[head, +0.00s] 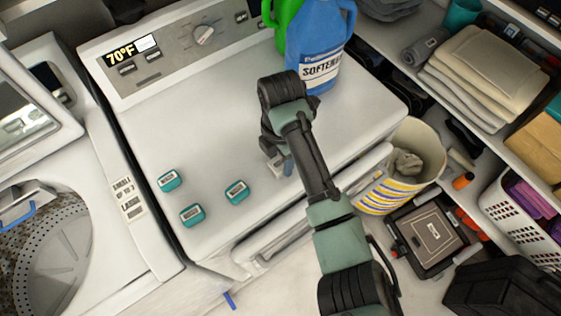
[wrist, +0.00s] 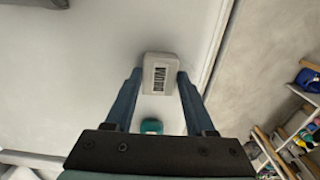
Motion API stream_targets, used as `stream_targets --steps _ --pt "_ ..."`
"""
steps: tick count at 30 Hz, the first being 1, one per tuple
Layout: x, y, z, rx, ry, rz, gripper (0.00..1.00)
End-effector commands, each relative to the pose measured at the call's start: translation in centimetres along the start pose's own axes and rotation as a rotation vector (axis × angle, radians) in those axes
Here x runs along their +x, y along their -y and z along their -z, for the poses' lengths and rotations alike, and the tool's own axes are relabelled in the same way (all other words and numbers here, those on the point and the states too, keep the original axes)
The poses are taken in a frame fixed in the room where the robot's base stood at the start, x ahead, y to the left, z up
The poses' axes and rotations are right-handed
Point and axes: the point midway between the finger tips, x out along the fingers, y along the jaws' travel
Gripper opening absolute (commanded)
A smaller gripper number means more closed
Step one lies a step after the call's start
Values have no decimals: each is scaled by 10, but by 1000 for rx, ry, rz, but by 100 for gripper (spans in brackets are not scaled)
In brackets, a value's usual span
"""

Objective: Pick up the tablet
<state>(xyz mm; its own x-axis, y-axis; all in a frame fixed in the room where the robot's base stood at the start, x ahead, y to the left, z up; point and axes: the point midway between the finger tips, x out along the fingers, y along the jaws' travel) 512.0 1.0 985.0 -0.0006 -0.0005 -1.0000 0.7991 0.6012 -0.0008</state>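A small pale grey block with a black-and-white barcode-like label (wrist: 160,75) lies between my fingertips in the wrist view. In the head view it shows as a small pale patch (head: 274,162) by the white dryer top, mostly hidden by my arm. My gripper (wrist: 160,82) has its two blue fingers spread on either side of the block. They look very close to its sides, but I cannot tell if they press on it. Small teal tablets with dark labels lie on the dryer: at left (head: 168,180), in front (head: 192,215) and nearer my gripper (head: 237,191). No item is plainly named as the tablet.
A teal item (wrist: 151,126) also shows between my fingers in the wrist view. A blue softener jug (head: 315,50) and a green jug (head: 286,22) stand at the dryer's back right. A striped bin (head: 385,196) and shelves are to the right.

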Motion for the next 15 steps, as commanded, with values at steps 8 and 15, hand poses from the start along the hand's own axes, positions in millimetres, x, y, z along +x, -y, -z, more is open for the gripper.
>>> stream_targets --steps 8,15 --pt "0 0 0 0 0 0 3" --pt "-1 0 0 0 0 -1 0"
